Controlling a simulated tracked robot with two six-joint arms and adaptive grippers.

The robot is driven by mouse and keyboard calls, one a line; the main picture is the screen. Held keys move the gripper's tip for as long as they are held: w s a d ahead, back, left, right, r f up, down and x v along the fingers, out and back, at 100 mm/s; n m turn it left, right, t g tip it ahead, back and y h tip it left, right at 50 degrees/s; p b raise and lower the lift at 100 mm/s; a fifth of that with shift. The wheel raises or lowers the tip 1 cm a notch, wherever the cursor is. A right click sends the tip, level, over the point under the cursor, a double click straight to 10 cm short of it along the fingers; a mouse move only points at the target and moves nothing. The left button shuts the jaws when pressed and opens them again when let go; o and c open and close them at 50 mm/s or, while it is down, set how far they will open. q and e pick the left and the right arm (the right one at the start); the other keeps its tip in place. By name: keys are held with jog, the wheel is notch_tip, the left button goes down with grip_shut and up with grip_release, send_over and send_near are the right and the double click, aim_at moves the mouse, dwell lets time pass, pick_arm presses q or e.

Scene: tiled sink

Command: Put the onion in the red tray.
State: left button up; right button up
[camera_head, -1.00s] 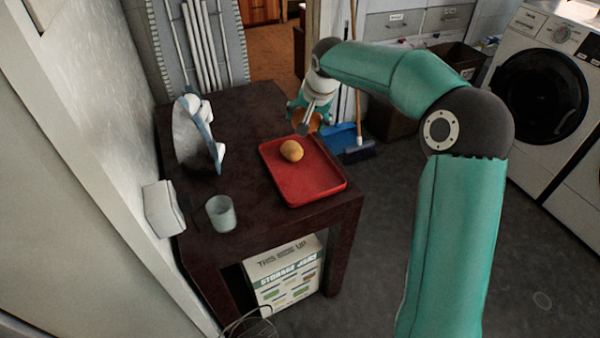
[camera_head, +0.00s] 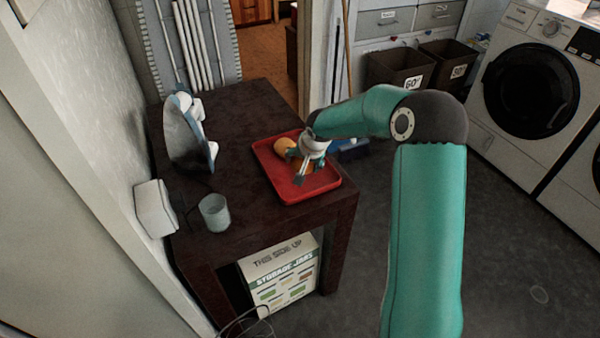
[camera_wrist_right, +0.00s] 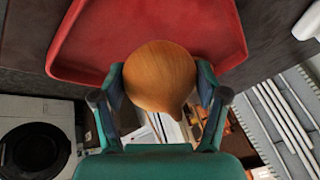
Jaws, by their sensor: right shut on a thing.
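The orange-brown onion (camera_wrist_right: 160,72) is between the two fingers of my right gripper (camera_wrist_right: 160,88), which is shut on it. I cannot tell whether the onion touches the tray. My left gripper is not in view.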

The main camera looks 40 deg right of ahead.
jog(key=shift+f, duration=1.7)
jog(key=shift+f+b, duration=0.1)
jog(key=shift+b, duration=0.25)
jog(key=o, duration=1.3)
jog(key=shift+c, duration=0.2)
jog(key=v, duration=1.2)
